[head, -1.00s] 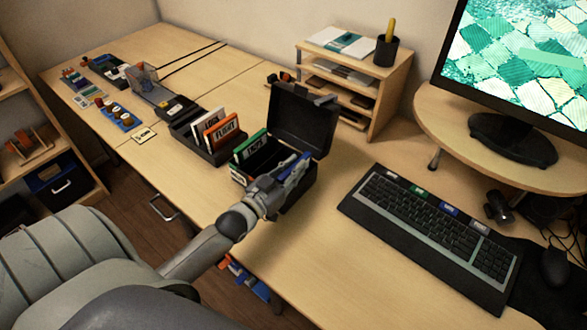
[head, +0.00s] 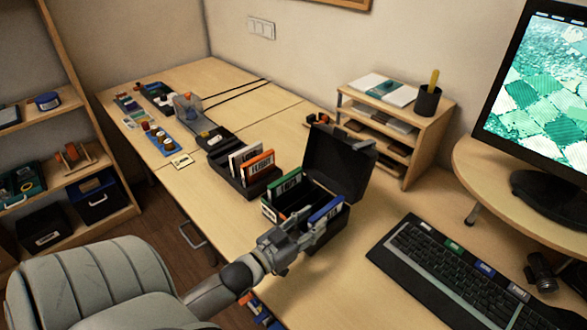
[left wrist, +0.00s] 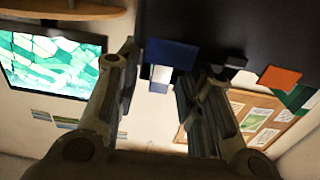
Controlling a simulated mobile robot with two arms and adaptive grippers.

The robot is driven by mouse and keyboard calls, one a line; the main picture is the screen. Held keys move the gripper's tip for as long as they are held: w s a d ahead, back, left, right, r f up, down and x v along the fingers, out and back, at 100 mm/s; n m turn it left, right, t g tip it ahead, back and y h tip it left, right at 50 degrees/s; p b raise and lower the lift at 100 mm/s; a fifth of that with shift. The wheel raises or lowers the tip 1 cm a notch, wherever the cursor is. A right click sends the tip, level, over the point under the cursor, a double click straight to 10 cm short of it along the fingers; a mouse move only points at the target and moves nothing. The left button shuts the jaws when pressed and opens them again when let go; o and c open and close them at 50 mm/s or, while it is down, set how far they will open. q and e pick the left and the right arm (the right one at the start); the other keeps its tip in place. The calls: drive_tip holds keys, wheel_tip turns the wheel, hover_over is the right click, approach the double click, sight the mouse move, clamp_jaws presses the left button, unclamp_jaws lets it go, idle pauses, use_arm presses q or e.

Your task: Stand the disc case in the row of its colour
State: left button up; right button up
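The open black disc box (head: 345,232) stands on the desk with its lid (head: 340,165) raised. A green case (head: 283,193) stands at its left end. A blue case (head: 326,209) with a white label stands at its right end, leaning slightly. My left gripper (head: 306,232) is at the box's near side, just below the blue case. In the left wrist view its fingers (left wrist: 160,72) are spread, with a blue edge (left wrist: 172,53) beyond them. I cannot tell if they touch the blue case. The box's floor is mostly hidden. My right gripper is not in view.
A black rack (head: 262,183) with white and orange cases stands left of the box. The keyboard (head: 450,265) lies to the right, and a wooden shelf unit (head: 420,145) stands behind. The desk between box and keyboard is clear.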

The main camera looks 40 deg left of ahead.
use_arm(q)
drive_tip(key=s, duration=0.6)
drive_tip(key=shift+s+a, duration=0.15)
drive_tip(key=shift+a, duration=0.05)
drive_tip(key=shift+s, duration=0.1)
idle(0.3)
